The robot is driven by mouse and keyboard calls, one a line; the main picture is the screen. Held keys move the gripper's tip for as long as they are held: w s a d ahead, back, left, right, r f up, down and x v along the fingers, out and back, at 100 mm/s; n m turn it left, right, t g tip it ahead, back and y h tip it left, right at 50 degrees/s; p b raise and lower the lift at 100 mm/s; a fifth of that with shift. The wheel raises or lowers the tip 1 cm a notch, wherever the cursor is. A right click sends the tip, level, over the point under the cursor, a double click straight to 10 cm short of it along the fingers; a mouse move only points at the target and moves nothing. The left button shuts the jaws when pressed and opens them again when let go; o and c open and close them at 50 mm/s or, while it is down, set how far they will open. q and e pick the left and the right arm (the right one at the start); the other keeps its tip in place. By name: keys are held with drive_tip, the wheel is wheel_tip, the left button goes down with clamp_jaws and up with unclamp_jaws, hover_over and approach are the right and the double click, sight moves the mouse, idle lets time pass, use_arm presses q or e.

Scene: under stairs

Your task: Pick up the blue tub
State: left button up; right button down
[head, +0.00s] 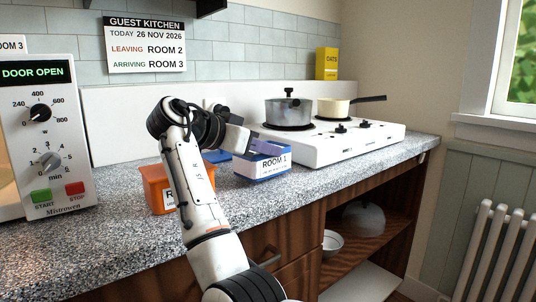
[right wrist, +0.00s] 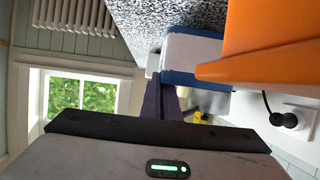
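The blue tub (head: 263,172) has a white "ROOM 1" label and sits on the speckled counter in front of the hob. My right gripper (head: 268,148) is at its top, with dark purple fingers over or against the rim. In the right wrist view, the fingers (right wrist: 165,100) overlap the edge of the blue tub (right wrist: 200,80). I cannot tell whether they are open or shut on it, and the far finger is mostly hidden. My left gripper is not in view.
An orange tub (head: 158,190) stands left of the blue one, partly behind my right arm; a blue item (head: 216,156) shows behind that arm. The white hob (head: 345,147) holds a grey pot (head: 288,111) and a cream pan (head: 335,106). A microwave (head: 45,130) is at left.

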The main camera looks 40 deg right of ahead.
drive_tip(key=shift+r+p, duration=1.2)
drive_tip(key=shift+r, duration=3.25)
